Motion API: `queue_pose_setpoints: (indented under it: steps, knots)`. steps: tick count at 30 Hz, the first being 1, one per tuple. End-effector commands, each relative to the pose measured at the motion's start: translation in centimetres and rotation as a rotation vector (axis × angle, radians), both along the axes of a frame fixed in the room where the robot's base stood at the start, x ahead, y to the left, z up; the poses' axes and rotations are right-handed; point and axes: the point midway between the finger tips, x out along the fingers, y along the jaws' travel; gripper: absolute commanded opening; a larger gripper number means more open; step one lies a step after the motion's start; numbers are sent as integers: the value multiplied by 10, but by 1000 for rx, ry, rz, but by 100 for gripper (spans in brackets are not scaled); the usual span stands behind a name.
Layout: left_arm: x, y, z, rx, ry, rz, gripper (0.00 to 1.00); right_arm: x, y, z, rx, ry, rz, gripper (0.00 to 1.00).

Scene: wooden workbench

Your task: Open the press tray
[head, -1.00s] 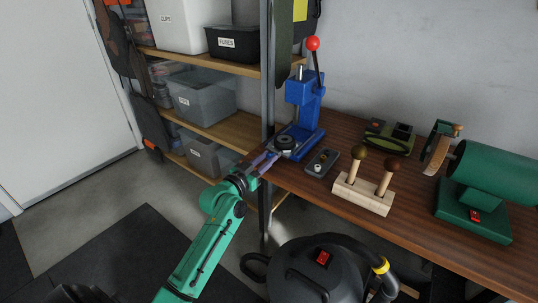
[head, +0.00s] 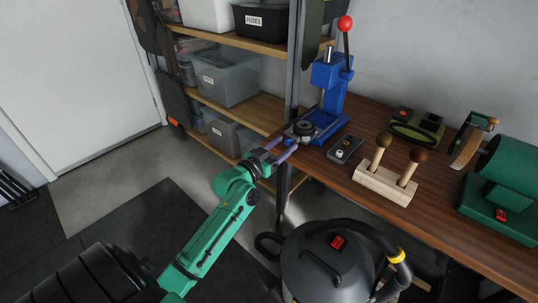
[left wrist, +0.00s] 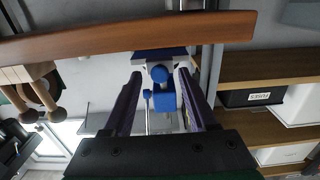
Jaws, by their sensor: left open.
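The blue press (head: 328,85) stands on the left end of the bench, with a red-ball lever (head: 345,23) on top. The press tray (head: 291,134), with a dark round piece on it, sits at the press's front foot, at the bench's left end. My left gripper (head: 284,151) is open just in front of and below the tray. Whether it touches the tray cannot be told. In the left wrist view, a blue rounded part of the press (left wrist: 162,95) shows between the two dark fingers, with a gap on either side. My right gripper is not in view.
A small grey plate (head: 344,149), a wooden block with two knobbed pegs (head: 384,185) and a green machine (head: 500,185) stand on the bench (head: 335,172). A shelf post (head: 291,85) rises close behind my gripper. A vacuum (head: 325,265) stands below the bench.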

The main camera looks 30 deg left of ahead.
Motion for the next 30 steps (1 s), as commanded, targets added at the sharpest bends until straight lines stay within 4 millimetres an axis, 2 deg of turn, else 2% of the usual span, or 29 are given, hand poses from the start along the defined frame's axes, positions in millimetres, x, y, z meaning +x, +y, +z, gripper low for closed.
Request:
queue_pose_setpoints:
  steps: [8, 12, 16, 21, 30]
  knots:
    - [-62, 8, -2, 5, 5, -1, 58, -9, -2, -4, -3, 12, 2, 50]
    - [-96, 13, -2, 5, 6, -1, 58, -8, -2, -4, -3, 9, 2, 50]
    - [-120, 16, -1, 3, 5, -1, 58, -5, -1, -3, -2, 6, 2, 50]
    - [-134, 18, 0, 1, 1, -2, 58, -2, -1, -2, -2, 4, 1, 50]
    - [-135, 19, 1, 1, -1, -1, 58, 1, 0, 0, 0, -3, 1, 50]
